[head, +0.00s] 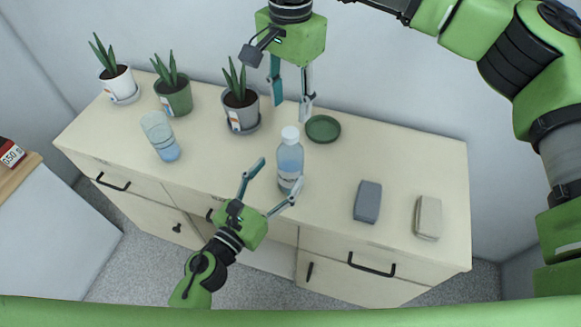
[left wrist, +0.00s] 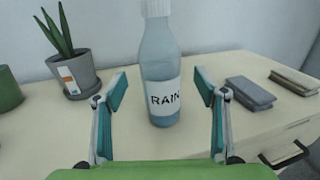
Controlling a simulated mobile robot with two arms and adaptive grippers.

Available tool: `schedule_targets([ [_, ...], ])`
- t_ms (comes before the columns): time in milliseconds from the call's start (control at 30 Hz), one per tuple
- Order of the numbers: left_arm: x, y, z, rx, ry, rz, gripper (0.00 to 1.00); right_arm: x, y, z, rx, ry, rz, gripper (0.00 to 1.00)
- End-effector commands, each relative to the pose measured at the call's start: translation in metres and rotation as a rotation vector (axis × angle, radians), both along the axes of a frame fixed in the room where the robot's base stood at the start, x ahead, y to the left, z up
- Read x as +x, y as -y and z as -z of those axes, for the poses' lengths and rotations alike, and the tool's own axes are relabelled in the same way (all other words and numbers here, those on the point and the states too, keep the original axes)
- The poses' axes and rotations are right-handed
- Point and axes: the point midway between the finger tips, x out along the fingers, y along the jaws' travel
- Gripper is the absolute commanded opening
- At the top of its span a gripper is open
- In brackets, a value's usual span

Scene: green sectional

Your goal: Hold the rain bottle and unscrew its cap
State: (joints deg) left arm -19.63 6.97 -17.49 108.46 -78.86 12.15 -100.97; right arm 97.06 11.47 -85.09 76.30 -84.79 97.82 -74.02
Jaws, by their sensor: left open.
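The rain bottle (head: 290,167) is clear with bluish liquid and stands upright on the cabinet top near its front edge. Its white label reads RAIN in the left wrist view (left wrist: 163,98). Its white cap (head: 290,134) sits on top. My left gripper (head: 280,172) is open and comes from the front, low down. In the left wrist view the bottle shows between its two fingers (left wrist: 163,90), which look apart from it. My right gripper (head: 292,111) points down from above with its fingers spread, above and behind the cap, holding nothing.
A green dish (head: 323,128) lies behind the bottle to the right. A grey block (head: 367,202) and a beige block (head: 428,217) lie right.

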Motion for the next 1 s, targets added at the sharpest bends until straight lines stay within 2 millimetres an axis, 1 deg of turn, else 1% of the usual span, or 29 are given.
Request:
schedule_targets([
  [33, 0.009, 0.005, -0.001, 0.002, 0.005, 0.002, 0.65, 0.000, 0.000, 0.000, 0.001, -0.001, 0.000, 0.40],
  [100, 0.020, 0.011, -0.001, 0.002, 0.004, 0.002, 0.65, 0.000, 0.000, 0.000, 0.001, 0.000, 0.000, 0.40],
  [333, 0.045, 0.026, -0.001, 0.000, 0.001, 0.000, 0.65, 0.000, 0.000, 0.000, 0.001, 0.000, 0.000, 0.40],
  [500, 0.053, 0.032, 0.000, 0.001, 0.001, 0.000, 0.65, 0.000, -0.001, 0.000, 0.001, 0.000, 0.000, 0.40],
  [800, 0.055, 0.032, 0.000, 0.000, -0.001, -0.001, 0.65, 0.000, -0.001, 0.000, 0.002, -0.001, 0.000, 0.40],
  [833, 0.055, 0.032, 0.000, -0.001, -0.001, -0.001, 0.60, 0.000, -0.001, 0.000, 0.001, 0.000, 0.000, 0.40],
  [867, 0.055, 0.032, 0.000, -0.001, -0.001, -0.001, 0.52, 0.000, -0.001, 0.000, 0.001, 0.000, 0.000, 0.40],
  [900, 0.055, 0.032, 0.000, -0.001, -0.001, -0.001, 0.42, 0.000, -0.001, 0.000, 0.001, 0.000, 0.000, 0.40],
  [967, 0.055, 0.032, 0.000, -0.001, -0.001, -0.001, 0.26, 0.000, -0.001, 0.000, 0.001, 0.000, 0.000, 0.40],
  [1000, 0.055, 0.032, 0.000, -0.001, -0.001, -0.001, 0.16, 0.000, -0.001, 0.000, 0.001, 0.000, 0.000, 0.40],
])
